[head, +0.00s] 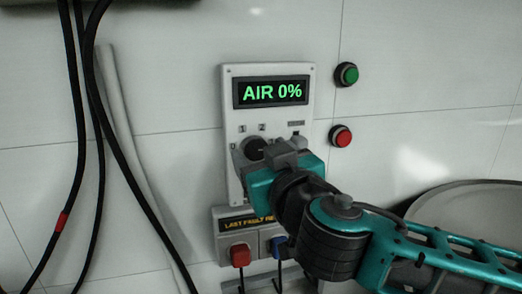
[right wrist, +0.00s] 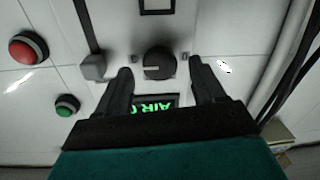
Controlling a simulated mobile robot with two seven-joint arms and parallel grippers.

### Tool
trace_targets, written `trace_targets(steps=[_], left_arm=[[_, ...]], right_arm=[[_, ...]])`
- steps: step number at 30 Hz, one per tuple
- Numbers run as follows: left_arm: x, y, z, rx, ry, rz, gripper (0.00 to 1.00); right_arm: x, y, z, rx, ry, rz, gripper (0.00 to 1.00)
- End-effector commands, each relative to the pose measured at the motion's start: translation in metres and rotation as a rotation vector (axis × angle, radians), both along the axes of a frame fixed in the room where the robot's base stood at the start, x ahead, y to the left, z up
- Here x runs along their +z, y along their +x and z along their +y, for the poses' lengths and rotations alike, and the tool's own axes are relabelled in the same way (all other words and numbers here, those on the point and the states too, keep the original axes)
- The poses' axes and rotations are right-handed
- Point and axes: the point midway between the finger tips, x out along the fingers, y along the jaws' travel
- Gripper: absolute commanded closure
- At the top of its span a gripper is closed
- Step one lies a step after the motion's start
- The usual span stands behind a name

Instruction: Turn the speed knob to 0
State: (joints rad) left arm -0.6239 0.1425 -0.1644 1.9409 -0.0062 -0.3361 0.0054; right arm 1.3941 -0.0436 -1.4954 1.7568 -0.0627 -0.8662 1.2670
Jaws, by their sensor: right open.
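The speed knob is a dark round knob (head: 254,147) on the white control panel (head: 230,105), below a display (head: 270,92) reading "AIR 0%" in green. My right gripper partly covers it in the head view. In the right wrist view, which is upside down, the knob (right wrist: 159,63) shows between the two dark fingers of my right gripper (right wrist: 160,68). The gripper is open, with a gap visible on each side of the knob. Whether the fingertips reach its depth is unclear. My left gripper is not in view.
A green button (head: 347,74) and a red button (head: 341,135) are on the wall right of the panel. Below is a box with a red plug (head: 240,255) and a blue plug (head: 278,246). Black cables (head: 82,110) hang at left. A grey block (right wrist: 93,67) sits beside the knob.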

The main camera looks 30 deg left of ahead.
Motion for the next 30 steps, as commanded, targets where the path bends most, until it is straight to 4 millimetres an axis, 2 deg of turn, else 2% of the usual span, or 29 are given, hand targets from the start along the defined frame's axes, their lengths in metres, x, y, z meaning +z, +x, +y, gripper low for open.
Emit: trace_targets(steps=[13, 30], left_arm=[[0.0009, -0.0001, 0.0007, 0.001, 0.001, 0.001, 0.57], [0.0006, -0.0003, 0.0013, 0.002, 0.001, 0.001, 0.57]], right_arm=[[-0.0001, 0.0046, 0.0062, 0.0, 0.0, 0.0, 0.32], [-0.0002, 0.0046, 0.0059, 0.0, 0.0, 0.0, 0.87]])
